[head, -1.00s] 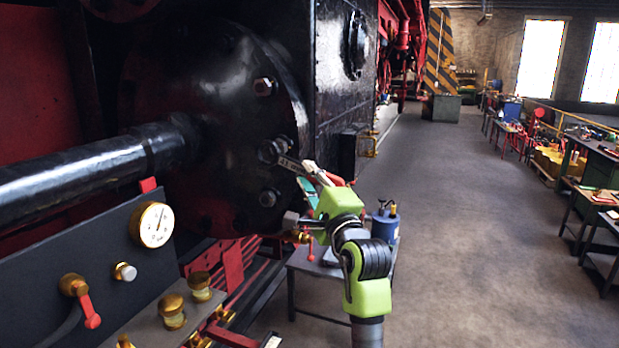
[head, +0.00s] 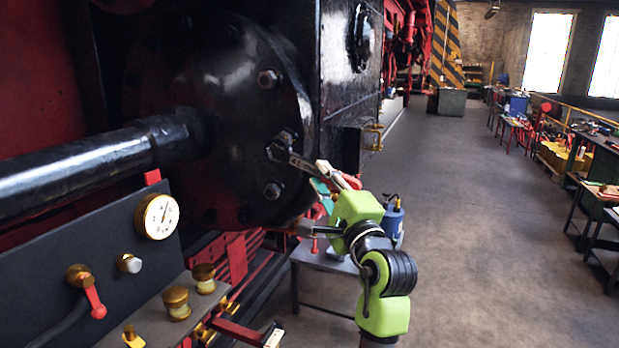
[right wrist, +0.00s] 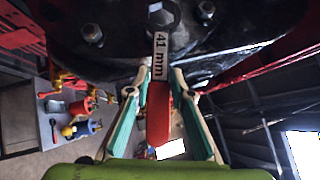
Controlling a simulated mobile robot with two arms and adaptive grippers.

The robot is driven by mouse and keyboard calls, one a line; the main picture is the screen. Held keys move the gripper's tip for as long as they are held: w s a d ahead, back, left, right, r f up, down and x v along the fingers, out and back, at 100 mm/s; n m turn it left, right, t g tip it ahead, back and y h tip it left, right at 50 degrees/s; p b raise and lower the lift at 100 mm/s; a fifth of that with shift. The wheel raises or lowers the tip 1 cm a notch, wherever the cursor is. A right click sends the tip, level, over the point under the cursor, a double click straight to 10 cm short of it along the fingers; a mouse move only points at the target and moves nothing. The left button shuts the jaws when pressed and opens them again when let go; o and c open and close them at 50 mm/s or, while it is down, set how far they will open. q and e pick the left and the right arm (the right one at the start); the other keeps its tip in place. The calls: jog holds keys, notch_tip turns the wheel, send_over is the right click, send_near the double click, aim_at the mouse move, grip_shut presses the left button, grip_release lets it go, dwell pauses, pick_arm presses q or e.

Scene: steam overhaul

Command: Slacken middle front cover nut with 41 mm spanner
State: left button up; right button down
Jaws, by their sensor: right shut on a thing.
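The black round front cover (head: 225,90) carries several hex nuts. The middle nut (head: 283,140) is on its right edge, between an upper nut (head: 268,78) and a lower nut (head: 273,190). The spanner (head: 303,163), marked 41 mm, has its head at the middle nut. In the right wrist view the spanner (right wrist: 161,52) has a grey head and a red handle. Its head overlaps the nut; I cannot tell how fully it is seated. My right gripper (head: 333,182) is shut on the red handle, also in the right wrist view (right wrist: 158,92). My left gripper is not in view.
A black rod (head: 90,170) and a panel with a pressure gauge (head: 158,216) and brass valves stand at the left. A small table (head: 325,262) with a blue can (head: 391,224) is behind my right arm.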

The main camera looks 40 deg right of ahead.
jog(key=s+d+b, duration=0.2)
jog(key=s+d, duration=0.2)
jog(key=s, duration=0.5)
jog(key=shift+s+r, duration=0.15)
jog(key=shift+s, duration=0.25)
jog(key=shift+w, duration=0.1)
